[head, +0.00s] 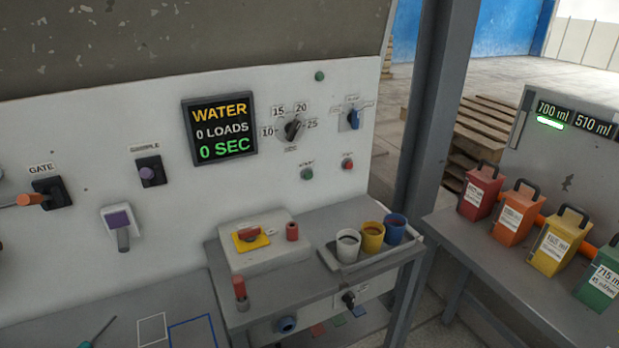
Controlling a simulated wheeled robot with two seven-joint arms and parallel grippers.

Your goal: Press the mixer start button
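A green button (307,174) sits on the white upright panel (240,180), under a small label that seems to read START. A red button (347,163) is to its right, under a label too small to read surely. Another small green round part (319,76) sits near the panel's top edge; I cannot tell whether it is a lamp or a button. The dark display (220,129) reads WATER, 0 LOADS, 0 SEC. Neither of my grippers shows in the head view, and nothing covers the green button.
A dial (292,129) and a blue switch (354,118) sit above the buttons. Below, a grey bench carries a red knob on a yellow plate (250,240) and a tray (375,258) of three cups. A grey post (435,110) stands right; coloured containers (515,212) stand beyond.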

